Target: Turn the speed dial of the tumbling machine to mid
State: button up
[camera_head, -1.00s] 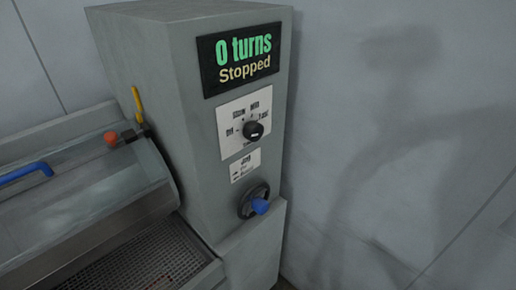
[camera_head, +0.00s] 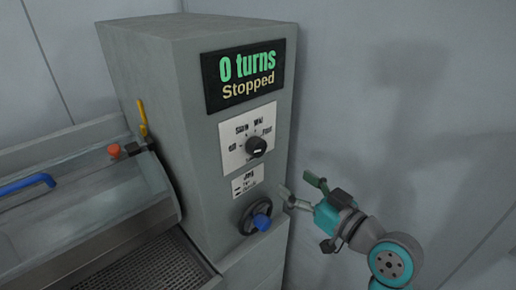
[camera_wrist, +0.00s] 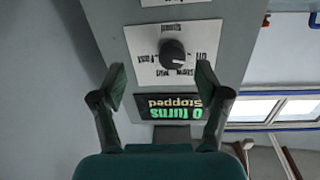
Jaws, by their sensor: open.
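The tumbling machine's speed dial (camera_head: 256,146) is a round black knob on a white plate (camera_head: 233,158). Labels for off, slow, mid and fast surround it; I cannot tell surely which one its pointer faces. The display (camera_head: 243,78) above reads "0 turns Stopped". My gripper (camera_head: 296,186) is open and empty, right of the machine's front and lower than the dial, apart from it. In the wrist view, the picture is upside down; the dial (camera_wrist: 172,52) shows beyond and between the spread fingertips (camera_wrist: 160,75).
Below the dial are a small label (camera_head: 247,182) and a black handwheel with a blue knob (camera_head: 261,222), close left of my gripper. At left are a clear drum cover with a blue handle (camera_head: 27,184), a red knob (camera_head: 114,150) and a yellow lever (camera_head: 142,117). A grey wall stands at right.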

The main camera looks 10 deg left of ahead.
aim_at(261, 150)
jog(key=shift+n+g+y, duration=0.5)
jog(key=shift+n+g, duration=0.1)
jog(key=shift+n, duration=0.3)
jog(key=w+a+r, duration=0.1)
jog(key=w+a, duration=0.1)
jog(key=a, duration=0.1)
jog(key=w+a+r, duration=0.1)
jog(key=w+a, duration=0.1)
jog(key=a, duration=0.1)
jog(key=w+a+r, duration=0.2)
jog(key=w+a, duration=0.1)
jog(key=a, duration=0.1)
jog(key=c, duration=1.2)
